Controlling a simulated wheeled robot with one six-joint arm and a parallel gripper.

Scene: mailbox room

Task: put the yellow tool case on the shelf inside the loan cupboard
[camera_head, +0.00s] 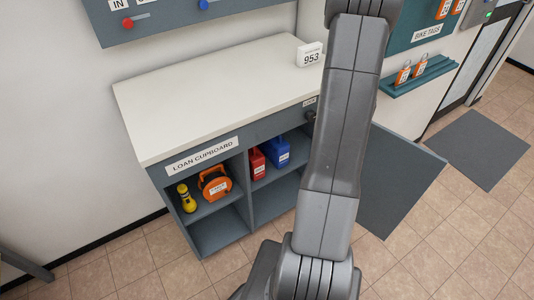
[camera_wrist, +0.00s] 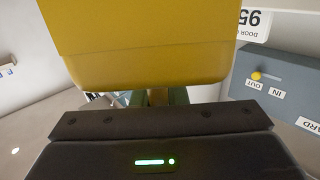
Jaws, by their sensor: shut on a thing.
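The yellow tool case (camera_wrist: 150,45) fills the upper middle of the wrist view, very close to the camera. My gripper (camera_wrist: 157,97) is shut on it at its lower edge; the fingers are mostly hidden. Neither the case nor my gripper shows in the head view. The loan cupboard (camera_head: 215,95) stands in the middle of the head view, its front open. Its shelf (camera_head: 212,208) bears a yellow torch (camera_head: 186,199) and an orange round item (camera_head: 214,184) on the left. A red container (camera_head: 256,163) and a blue one (camera_head: 277,151) stand on the right.
My arm hides the cupboard's right part. An open grey door panel (camera_head: 405,175) stands out at the right. A white 953 sign (camera_head: 311,55) is on the cupboard top, which is otherwise clear where visible. The space below the left shelf (camera_head: 218,232) looks empty. Tiled floor is free in front.

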